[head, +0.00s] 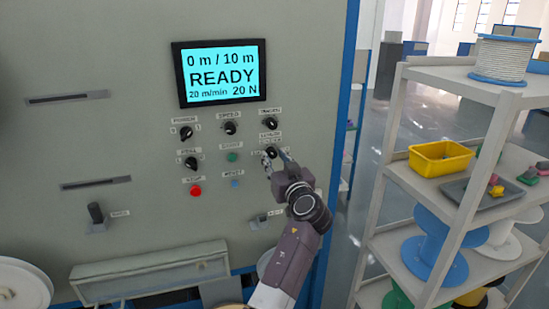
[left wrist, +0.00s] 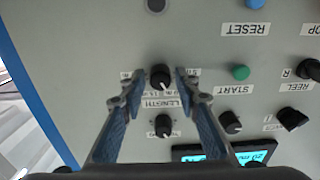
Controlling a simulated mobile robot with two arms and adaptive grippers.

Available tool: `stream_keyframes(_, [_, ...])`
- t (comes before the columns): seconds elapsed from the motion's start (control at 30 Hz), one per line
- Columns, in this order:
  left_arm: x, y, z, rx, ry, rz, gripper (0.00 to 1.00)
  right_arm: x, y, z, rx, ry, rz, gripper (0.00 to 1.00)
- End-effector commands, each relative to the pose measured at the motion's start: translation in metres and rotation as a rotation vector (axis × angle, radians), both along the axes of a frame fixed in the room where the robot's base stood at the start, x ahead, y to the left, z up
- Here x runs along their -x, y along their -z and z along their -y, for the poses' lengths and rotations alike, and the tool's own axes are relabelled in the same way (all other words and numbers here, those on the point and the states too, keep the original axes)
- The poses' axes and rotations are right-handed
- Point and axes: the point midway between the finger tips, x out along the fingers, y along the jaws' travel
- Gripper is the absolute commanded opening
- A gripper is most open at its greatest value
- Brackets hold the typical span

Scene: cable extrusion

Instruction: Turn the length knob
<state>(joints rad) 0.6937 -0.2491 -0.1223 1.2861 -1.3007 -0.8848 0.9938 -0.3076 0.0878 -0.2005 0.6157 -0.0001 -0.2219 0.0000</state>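The length knob (left wrist: 160,75) is a round black knob with a white pointer line, on the grey panel beside its "LENGTH" label (left wrist: 161,103). In the head view it (head: 271,151) sits at the lower right of the knob group. My left gripper (left wrist: 160,73) is open, with one blue-grey finger on each side of the knob and a small gap to it on both sides. In the head view the left gripper (head: 275,159) is at the knob and partly covers it. The display (head: 220,73) reads 0 m / 10 m, READY, 20 m/min, 20 N. My right gripper is not in view.
Close by are the tension knob (head: 270,124), speed knob (head: 230,128), green start button (head: 232,157), blue reset button (head: 235,183) and red stop button (head: 196,191). A shelf (head: 433,190) with spools and a yellow bin (head: 442,158) stands at the right.

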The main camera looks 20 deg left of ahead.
Motion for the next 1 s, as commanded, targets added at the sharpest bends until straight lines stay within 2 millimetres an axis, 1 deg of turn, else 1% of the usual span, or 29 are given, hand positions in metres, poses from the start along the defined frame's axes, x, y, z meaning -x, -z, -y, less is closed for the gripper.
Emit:
stream_keyframes(0.03, [0.000, 0.000, 0.000, 0.000, 0.000, 0.000, 0.22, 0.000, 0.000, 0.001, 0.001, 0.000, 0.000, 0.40])
stream_keyframes(0.23, [0.000, 0.000, 0.000, 0.000, 0.000, 0.000, 0.00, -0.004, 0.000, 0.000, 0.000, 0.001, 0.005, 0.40])
stream_keyframes(0.47, [0.000, 0.000, 0.000, -0.010, 0.000, -0.007, 0.00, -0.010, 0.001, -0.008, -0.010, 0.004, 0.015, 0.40])
stream_keyframes(0.67, [0.000, 0.001, -0.001, -0.070, 0.000, -0.045, 0.00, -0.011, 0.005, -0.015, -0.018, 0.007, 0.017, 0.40])
stream_keyframes(0.87, [0.000, 0.001, -0.001, -0.188, 0.000, -0.125, 0.00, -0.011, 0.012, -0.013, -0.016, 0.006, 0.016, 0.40])
stream_keyframes(1.0, [0.000, 0.000, -0.001, -0.298, -0.001, -0.197, 0.00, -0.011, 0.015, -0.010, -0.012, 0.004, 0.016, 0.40])
